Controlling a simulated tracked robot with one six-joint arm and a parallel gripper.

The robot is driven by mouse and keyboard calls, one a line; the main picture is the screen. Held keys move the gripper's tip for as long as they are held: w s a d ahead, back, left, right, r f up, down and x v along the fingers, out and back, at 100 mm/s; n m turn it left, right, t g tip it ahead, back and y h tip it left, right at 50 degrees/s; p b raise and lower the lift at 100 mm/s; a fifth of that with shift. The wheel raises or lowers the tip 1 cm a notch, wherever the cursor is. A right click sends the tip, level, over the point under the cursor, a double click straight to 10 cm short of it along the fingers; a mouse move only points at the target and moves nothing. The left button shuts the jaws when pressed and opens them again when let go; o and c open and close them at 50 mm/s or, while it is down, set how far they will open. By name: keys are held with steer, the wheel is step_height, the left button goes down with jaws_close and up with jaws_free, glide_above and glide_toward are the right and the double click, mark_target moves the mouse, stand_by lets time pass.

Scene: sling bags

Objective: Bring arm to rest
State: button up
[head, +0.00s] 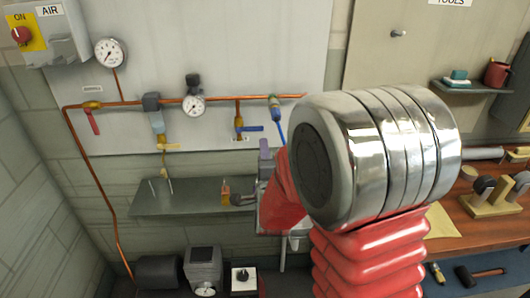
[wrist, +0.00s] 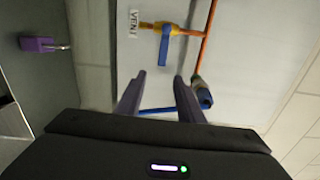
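My gripper shows in the wrist view (wrist: 159,80) with its two grey-purple fingers spread apart and nothing between the tips. The fingers point toward the wall panel, near a blue-handled valve (wrist: 165,48) and a blue hose (wrist: 158,110). In the head view, my red and chrome arm stands at the right of centre and hides much of the gripper. A purplish finger shows at its left, below the copper pipe (head: 215,99).
A grey shelf (head: 160,205) is fixed low on the wall, left of my gripper. A purple padlock (wrist: 40,45) shows in the wrist view. Gauges (head: 109,52) and valves line the panel. A wooden bench (head: 500,230) with tools stands at the right.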

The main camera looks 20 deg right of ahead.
stand_by(0.4)
steer(key=s+a+f+n+g+y, duration=0.2)
steer(key=s+a+f+n+g, duration=0.15)
steer(key=f+n, duration=0.3)
steer(key=s+a+f+n+g+y, duration=0.2)
steer(key=s+f+n+g, duration=0.3)
steer(key=f, duration=0.2)
steer(key=s+a+r+n+g, duration=0.1)
steer(key=s+r+n+g, duration=0.25)
steer(key=s, duration=0.55)
steer(key=s+a+r+n+g, duration=0.2)
steer(key=s+r+n, duration=0.25)
steer(key=s, duration=0.35)
steer(key=s+r+n+t, duration=0.1)
steer(key=s+r+t, duration=0.1)
steer(key=s+r, duration=0.4)
steer(key=shift+d+r+n+y, duration=0.25)
steer(key=shift+r+n+y, duration=0.1)
steer(key=shift+r, duration=0.8)
